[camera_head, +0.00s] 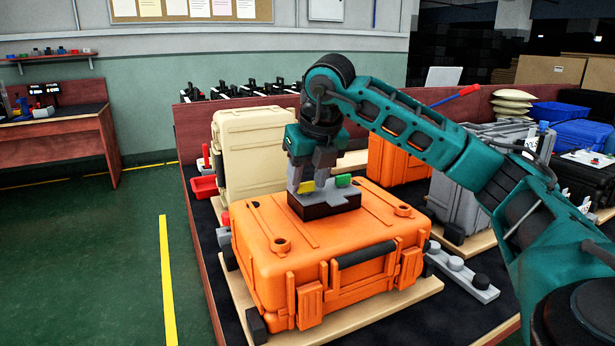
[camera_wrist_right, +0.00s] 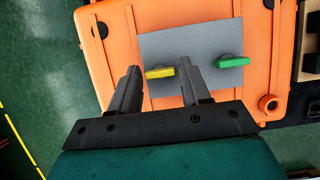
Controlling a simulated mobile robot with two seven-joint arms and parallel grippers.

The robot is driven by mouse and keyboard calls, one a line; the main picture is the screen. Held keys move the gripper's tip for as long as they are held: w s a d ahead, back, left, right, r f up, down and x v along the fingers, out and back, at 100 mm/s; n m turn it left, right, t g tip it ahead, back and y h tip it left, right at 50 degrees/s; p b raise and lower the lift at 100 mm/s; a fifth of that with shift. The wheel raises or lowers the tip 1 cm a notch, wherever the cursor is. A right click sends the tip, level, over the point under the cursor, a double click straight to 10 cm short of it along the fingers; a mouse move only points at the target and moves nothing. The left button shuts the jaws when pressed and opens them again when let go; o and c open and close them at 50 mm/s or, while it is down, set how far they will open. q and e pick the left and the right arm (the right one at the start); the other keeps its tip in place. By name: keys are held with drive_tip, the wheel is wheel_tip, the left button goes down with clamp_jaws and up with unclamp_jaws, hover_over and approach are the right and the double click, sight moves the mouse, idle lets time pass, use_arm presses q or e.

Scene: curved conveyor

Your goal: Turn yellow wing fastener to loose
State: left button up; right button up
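The yellow wing fastener (camera_head: 306,187) sits on the grey top of a dark block (camera_head: 318,208) on the lid of an orange case (camera_head: 350,243). My right gripper (camera_head: 308,178) points down over it, one finger on each side. In the right wrist view, the yellow fastener (camera_wrist_right: 160,72) lies between the two fingertips (camera_wrist_right: 160,68), with a gap to each finger, and nothing is held. A green wing fastener (camera_head: 343,180) sits to the right on the same grey plate (camera_wrist_right: 190,40); it also shows in the wrist view (camera_wrist_right: 231,62). My left gripper is not in view.
The orange case rests on a wooden board (camera_head: 410,296). A beige case (camera_head: 250,150) stands behind it, with another orange case (camera_head: 398,155) and a grey case (camera_head: 455,205) to the right. A grey bar with knobs (camera_head: 465,277) lies beside the board.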

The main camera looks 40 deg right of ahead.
drive_tip(key=c, duration=0.7)
